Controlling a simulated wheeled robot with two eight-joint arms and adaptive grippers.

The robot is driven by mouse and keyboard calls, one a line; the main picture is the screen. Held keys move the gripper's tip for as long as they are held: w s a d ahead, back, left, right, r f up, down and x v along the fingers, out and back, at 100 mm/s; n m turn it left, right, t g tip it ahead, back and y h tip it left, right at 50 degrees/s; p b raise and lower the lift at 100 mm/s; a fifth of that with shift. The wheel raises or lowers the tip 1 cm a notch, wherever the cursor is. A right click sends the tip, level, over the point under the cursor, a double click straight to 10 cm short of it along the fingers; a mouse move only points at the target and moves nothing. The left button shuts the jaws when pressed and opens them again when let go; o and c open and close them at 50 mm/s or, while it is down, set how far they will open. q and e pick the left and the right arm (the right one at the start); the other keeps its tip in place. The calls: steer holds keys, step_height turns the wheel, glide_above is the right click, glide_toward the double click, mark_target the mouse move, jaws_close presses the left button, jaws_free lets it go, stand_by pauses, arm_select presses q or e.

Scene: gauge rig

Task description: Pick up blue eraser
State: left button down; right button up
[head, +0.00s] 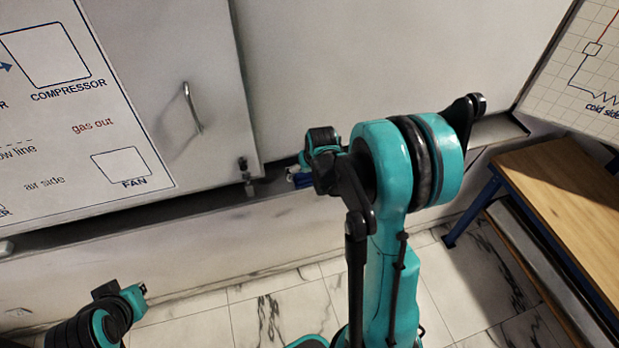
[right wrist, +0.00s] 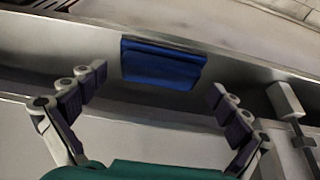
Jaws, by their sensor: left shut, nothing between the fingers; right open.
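The blue eraser (right wrist: 162,64) lies in a narrow grey tray below the white panels. In the right wrist view it sits ahead of my right gripper (right wrist: 158,82), in the gap between the two fingertips. The fingers are spread open and do not appear to touch it. In the head view a small part of the eraser (head: 300,178) shows beside my right arm, which hides the rest and most of the right gripper. My left gripper (head: 128,294) is at the lower left in the head view, far from the eraser, shut and empty.
The tray (head: 215,194) runs along the foot of the panels. A small latch (right wrist: 298,122) hangs right of the right gripper. A cabinet door with a handle (head: 192,107) is above. A wooden bench (head: 565,195) stands at right. The tiled floor (head: 245,318) shows open space.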

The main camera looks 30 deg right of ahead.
steer(key=shift+x, duration=1)
steer(key=shift+r, duration=0.1)
steer(key=shift+c, duration=0.3)
steer(key=c, duration=0.9)
steer(key=shift+r, duration=0.6)
step_height(320, 180, up, 3)
steer(key=shift+f, duration=0.1)
steer(key=s+d+r, duration=0.3)
steer(key=d+r, duration=0.4)
steer(key=d, duration=0.4)
steer(key=shift+s, duration=0.35)
